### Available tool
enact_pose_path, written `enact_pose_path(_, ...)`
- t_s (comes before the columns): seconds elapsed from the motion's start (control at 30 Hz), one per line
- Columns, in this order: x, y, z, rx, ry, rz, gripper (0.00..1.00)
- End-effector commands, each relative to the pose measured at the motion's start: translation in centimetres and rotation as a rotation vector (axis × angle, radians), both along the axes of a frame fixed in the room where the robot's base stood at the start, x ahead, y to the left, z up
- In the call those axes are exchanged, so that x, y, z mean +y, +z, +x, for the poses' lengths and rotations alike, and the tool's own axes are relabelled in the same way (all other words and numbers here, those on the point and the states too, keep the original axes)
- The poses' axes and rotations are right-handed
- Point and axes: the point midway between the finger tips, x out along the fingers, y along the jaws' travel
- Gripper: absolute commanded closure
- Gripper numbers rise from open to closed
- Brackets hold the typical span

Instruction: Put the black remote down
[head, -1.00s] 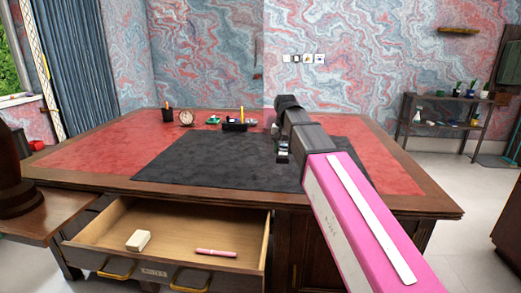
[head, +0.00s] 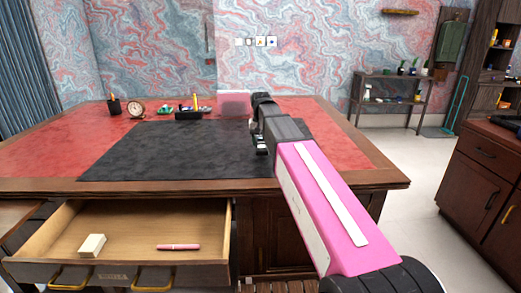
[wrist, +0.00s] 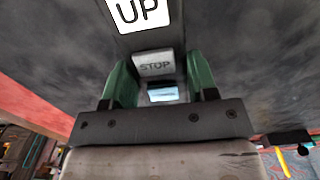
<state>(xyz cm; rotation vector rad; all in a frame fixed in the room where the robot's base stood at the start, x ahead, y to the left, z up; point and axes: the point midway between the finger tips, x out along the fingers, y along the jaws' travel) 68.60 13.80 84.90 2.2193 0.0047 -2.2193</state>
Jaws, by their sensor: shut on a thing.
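The black remote (wrist: 150,42) is held between the green fingers of my gripper (wrist: 160,84) in the wrist view. Its light buttons, marked UP and STOP, face the camera. In the head view the remote (head: 261,144) is a small dark shape with pale buttons at the end of my arm, largely hidden. It is seen against the right part of the dark desk mat (head: 160,150). I cannot tell whether it touches the mat.
The desk's red leather top (head: 50,148) is mostly clear. A pen cup (head: 114,106), clock (head: 136,109), black organizer (head: 188,114) and translucent pink box (head: 235,105) stand along the back. An open drawer (head: 130,220) in front holds an eraser (head: 92,245) and pink pen (head: 178,247).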

Motion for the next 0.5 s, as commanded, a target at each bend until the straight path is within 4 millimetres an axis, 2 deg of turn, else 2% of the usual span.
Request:
enact_pose_path(0.3,0.0,-3.5,-0.1,0.0,0.0,0.0,0.74)
enact_pose_path(0.5,0.1,-3.8,0.0,-0.001,0.0,0.0,0.74)
